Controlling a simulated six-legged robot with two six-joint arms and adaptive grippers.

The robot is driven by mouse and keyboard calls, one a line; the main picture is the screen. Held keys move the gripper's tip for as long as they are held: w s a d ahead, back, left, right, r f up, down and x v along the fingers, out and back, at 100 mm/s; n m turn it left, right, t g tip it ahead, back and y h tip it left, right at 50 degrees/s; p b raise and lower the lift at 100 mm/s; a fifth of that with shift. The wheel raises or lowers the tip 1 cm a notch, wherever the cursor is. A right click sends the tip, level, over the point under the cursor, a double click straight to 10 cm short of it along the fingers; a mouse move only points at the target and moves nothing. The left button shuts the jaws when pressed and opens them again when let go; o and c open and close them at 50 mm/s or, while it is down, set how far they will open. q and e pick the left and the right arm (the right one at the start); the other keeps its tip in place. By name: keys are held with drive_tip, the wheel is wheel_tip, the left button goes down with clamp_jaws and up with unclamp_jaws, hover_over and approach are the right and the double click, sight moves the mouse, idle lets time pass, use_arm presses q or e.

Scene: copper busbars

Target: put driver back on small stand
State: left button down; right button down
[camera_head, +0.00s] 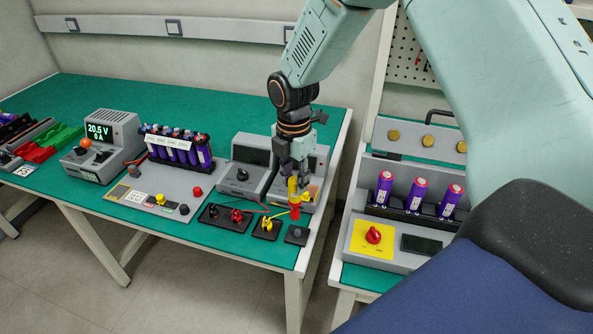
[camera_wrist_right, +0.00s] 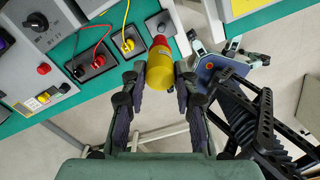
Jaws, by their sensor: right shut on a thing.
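The driver (camera_head: 294,188) has a yellow body and a red end. It is upright in the head view, with the red end down. My right gripper (camera_head: 292,172) is shut on its upper part, above the table's front right corner. The driver also shows between the fingers in the right wrist view (camera_wrist_right: 160,68). The small stand (camera_head: 297,235) is a dark square block near the front edge, just below the driver in the picture. It shows partly beyond the driver in the right wrist view (camera_wrist_right: 163,20). The exact gap between them is unclear. My left gripper is not seen.
A grey instrument (camera_head: 242,170) stands behind. A second bench with purple cells (camera_head: 384,188) is at right, across a gap.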

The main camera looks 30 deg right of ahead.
sight(296, 194)
drive_tip(key=shift+w, duration=0.1)
drive_tip(key=shift+d+f, duration=0.1)
drive_tip(key=shift+f, duration=0.2)
drive_tip(key=f+b, duration=0.1)
drive_tip(key=d+f+b, duration=0.1)
drive_tip(key=shift+d+f+b, duration=0.2)
drive_tip(key=shift+f+b, duration=0.1)
drive_tip(key=shift+b, duration=0.05)
drive_tip(key=shift+a+f+b, duration=0.5)
drive_tip(key=shift+f+b, duration=0.15)
drive_tip(key=shift+b, duration=0.25)
drive_tip(key=shift+a+f+b, duration=0.2)
drive_tip(key=shift+b, duration=0.1)
drive_tip(key=shift+f, duration=0.2)
drive_tip(key=shift+d+f, duration=0.1)
drive_tip(key=shift+d, duration=0.45)
drive_tip(key=shift+a+r, duration=0.2)
drive_tip(key=shift+a, duration=0.25)
drive_tip(key=shift+d+f+n+p, duration=0.2)
drive_tip(key=shift+d+n+p, duration=0.1)
drive_tip(key=shift+d+p, duration=0.1)
drive_tip(key=shift+a+r, duration=0.1)
drive_tip(key=shift+a, duration=0.2)
drive_tip(key=shift+d+p, duration=0.3)
drive_tip(key=shift+a, duration=0.1)
